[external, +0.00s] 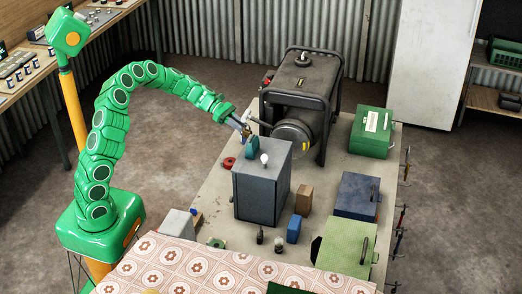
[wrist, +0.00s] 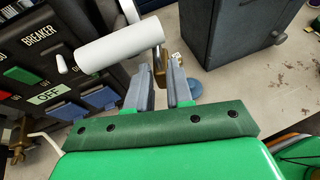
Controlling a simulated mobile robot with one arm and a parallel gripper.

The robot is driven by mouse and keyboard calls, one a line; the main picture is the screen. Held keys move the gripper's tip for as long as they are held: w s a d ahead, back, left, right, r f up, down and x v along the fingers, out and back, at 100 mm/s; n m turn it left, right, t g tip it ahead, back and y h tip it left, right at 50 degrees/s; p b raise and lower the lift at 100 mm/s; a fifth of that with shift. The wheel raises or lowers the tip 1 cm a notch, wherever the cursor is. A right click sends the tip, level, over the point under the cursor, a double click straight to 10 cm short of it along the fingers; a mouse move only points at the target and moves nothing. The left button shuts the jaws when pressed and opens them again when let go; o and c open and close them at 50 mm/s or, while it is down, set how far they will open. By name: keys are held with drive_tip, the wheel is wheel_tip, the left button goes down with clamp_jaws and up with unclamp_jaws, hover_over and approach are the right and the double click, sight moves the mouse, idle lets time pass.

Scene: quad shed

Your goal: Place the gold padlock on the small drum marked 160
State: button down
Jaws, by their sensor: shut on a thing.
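My gripper (wrist: 161,80) is shut on the gold padlock (wrist: 160,58), which shows as a small gold-brown piece between the fingertips in the wrist view. Most of the padlock is hidden by the fingers. In the external view my gripper (external: 245,129) is above the table, behind the dark grey cabinet and beside the generator. A teal-blue round thing (external: 252,147) is just below the gripper; a blue disc (wrist: 196,88) also shows beside the fingers in the wrist view. I cannot read the number 160 anywhere, so I cannot tell which thing is the marked drum.
The dark grey cabinet (external: 262,182) stands mid-table. The black-framed generator (external: 303,95) stands behind it. A breaker panel (wrist: 50,72) and a white cylinder (wrist: 120,46) are close to the fingers. Green (external: 371,132) and blue (external: 357,195) boxes line the right side.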

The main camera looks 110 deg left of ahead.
drive_tip(key=s+a+n+y, duration=0.35)
drive_tip(key=s+a, duration=0.25)
drive_tip(key=a, duration=0.6)
wheel_tip(320, 180, down, 8)
drive_tip(key=shift+a+r+y, duration=0.25)
drive_tip(key=shift+a+y, duration=0.1)
drive_tip(key=shift+a, duration=0.05)
drive_tip(key=shift+f, duration=0.1)
drive_tip(key=c, duration=1)
unclamp_jaws()
drive_tip(key=v, duration=1.2)
drive_tip(key=shift+s+f, duration=0.15)
